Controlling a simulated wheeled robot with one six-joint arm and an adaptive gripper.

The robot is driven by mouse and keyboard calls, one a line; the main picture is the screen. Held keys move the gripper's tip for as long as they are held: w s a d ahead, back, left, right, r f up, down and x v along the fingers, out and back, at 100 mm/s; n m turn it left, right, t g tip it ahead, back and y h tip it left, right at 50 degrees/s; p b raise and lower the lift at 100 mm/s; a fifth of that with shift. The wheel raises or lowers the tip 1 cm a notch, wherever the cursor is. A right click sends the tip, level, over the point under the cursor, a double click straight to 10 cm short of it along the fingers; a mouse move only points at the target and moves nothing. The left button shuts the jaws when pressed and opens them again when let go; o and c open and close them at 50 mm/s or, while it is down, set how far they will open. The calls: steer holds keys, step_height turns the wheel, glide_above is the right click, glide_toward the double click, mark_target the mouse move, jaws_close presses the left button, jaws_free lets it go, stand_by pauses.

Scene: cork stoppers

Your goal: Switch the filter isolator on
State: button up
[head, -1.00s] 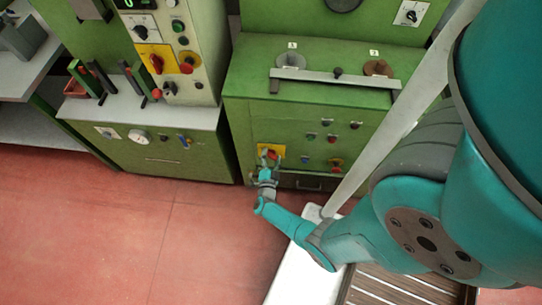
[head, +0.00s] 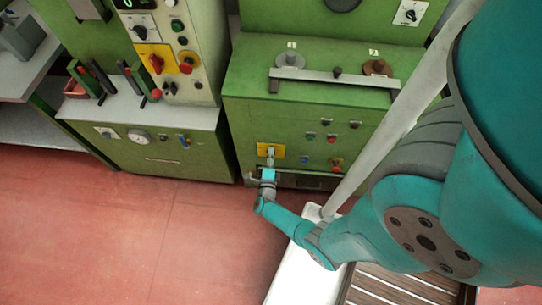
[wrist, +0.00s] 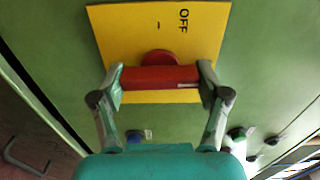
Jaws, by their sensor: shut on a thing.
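The filter isolator is a yellow plate (wrist: 115,40) with a red rotary handle (wrist: 160,77) on the front of a green cabinet. In the wrist view the plate carries the word OFF and a short dash-like mark, both above the handle. The handle lies crosswise, with a pale mark near its right end. My gripper (wrist: 160,80) has one finger at each end of the handle and is shut on it. In the head view the plate (head: 263,149) shows behind my gripper (head: 270,157), which hides the handle.
Another yellow plate with a red knob (head: 156,64) is on the left machine. A white surface (head: 303,280) lies beside my arm. The red floor (head: 120,230) at left is clear.

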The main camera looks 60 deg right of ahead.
stand_by(0.4)
steer(key=o, duration=1.2)
steer(key=shift+c, duration=0.2)
steer(key=v, duration=1.2)
